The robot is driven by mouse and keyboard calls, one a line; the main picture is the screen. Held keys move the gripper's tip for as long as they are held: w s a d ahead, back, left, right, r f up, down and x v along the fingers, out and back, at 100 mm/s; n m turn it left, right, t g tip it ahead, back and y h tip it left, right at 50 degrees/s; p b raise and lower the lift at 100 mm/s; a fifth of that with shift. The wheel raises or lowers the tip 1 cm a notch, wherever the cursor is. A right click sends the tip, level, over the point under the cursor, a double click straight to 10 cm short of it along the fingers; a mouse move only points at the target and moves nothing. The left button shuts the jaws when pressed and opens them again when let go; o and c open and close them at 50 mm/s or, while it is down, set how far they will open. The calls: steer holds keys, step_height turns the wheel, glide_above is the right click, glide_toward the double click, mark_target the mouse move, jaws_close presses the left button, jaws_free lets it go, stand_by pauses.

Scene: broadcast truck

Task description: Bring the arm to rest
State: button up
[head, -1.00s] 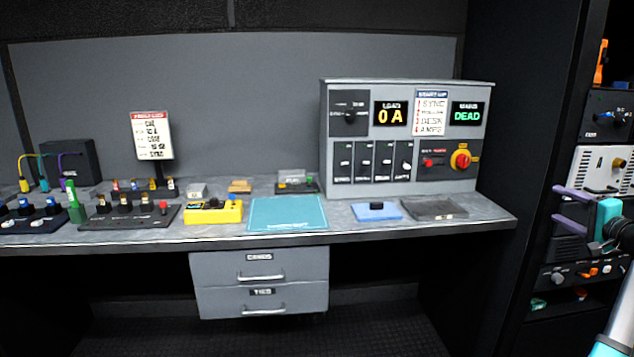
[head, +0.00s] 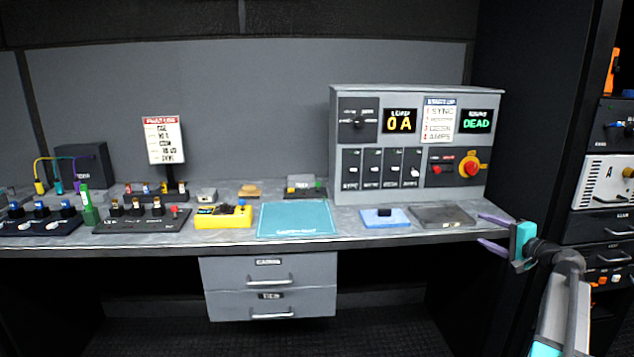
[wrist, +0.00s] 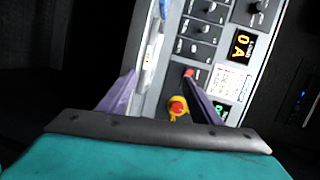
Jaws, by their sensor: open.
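My gripper (head: 494,232) is at the right end of the bench in the head view, its two purple fingers spread and pointing left. Nothing is between them. My arm comes up from the lower right corner. In the wrist view my gripper (wrist: 160,88) shows its two fingers apart, with the grey power panel (wrist: 222,60) beyond them. The same panel (head: 410,190) stands on the bench in the head view, left of and behind my gripper. Its displays read "0 A" and "DEAD".
The grey bench (head: 350,232) carries a teal mat (head: 297,219), a blue pad (head: 384,218), a dark tray (head: 442,216) and a yellow box (head: 223,216). An equipment rack (head: 605,185) stands at the right, close to my arm. Drawers (head: 270,287) hang below the bench.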

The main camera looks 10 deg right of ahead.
steer(key=w+a+f+n+g+y+p, duration=0.1)
steer(key=w+a+f+g+y, duration=0.15)
steer(key=a+f, duration=0.8)
steer(key=w+a+f+n+g+y+p, duration=0.1)
steer(key=w+a+f+g+p, duration=0.15)
steer(key=a+f, duration=0.8)
steer(key=s+a+f+n+g+y+p, duration=0.1)
steer(key=s+a+f+n+g, duration=0.2)
steer(key=a+f, duration=0.65)
steer(key=s+a+f+g+y+p, duration=0.15)
steer(key=s+a+f, duration=0.45)
steer(key=a, duration=0.7)
steer(key=s+a+f+n+g+h+p, duration=0.1)
steer(key=s+a+f+n+g, duration=0.15)
steer(key=s+a+f, duration=0.4)
steer(key=s+a+f+n+g+h, duration=0.1)
steer(key=s+a+f+g, duration=0.2)
steer(key=s, duration=0.6)
steer(key=s+a+f+n+g+h+p, duration=0.1)
steer(key=s+a+f+n+g, duration=0.2)
steer(key=s+f, duration=0.4)
steer(key=s+d+f+n+g+h, duration=0.2)
steer(key=s+g+h, duration=0.1)
steer(key=s, duration=1.2)
steer(key=s+d+r+n+h, duration=0.1)
steer(key=s+d+h, duration=0.1)
steer(key=d, duration=0.4)
steer(key=shift+s+g+h+p, duration=0.3)
steer(key=shift+s+h+p, duration=0.1)
steer(key=shift+s, duration=0.3)
